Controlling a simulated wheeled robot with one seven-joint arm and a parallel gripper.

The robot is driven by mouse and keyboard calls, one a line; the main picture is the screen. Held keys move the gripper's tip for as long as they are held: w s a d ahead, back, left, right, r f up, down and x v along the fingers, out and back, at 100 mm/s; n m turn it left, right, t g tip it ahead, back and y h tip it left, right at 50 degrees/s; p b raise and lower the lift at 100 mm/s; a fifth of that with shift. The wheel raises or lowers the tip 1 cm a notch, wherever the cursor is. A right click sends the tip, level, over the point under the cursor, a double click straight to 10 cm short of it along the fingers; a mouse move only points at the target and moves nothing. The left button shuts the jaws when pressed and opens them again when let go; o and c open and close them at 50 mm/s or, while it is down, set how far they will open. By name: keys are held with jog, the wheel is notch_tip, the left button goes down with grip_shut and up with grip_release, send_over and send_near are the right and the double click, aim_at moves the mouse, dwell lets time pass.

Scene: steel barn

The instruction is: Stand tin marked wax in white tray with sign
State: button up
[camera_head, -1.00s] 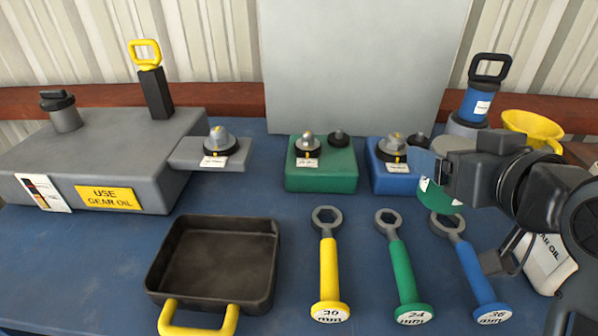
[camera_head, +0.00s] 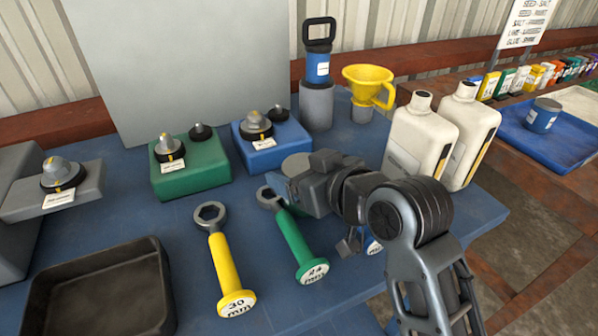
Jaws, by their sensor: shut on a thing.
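My gripper (camera_head: 290,186) is shut on a tin and holds it above the blue table, near the wrenches. The tin's round grey lid (camera_head: 296,164) shows behind the fingers; its body and label are hidden, so I cannot read its marking. A white tray (camera_head: 583,102) shows in part at the far right edge, behind a blue tray (camera_head: 575,152). A blue-grey tin (camera_head: 543,115) stands in the blue tray; its label is too small to read. A white sign (camera_head: 527,22) with several lines of words stands at the upper right.
A row of small coloured containers (camera_head: 535,77) lines the wooden bench at right. Yellow (camera_head: 225,262) and green (camera_head: 296,245) wrenches lie in front. A gap separates table and bench.

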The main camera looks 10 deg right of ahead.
jog(key=shift+f, duration=0.2)
jog(key=o, duration=1.2)
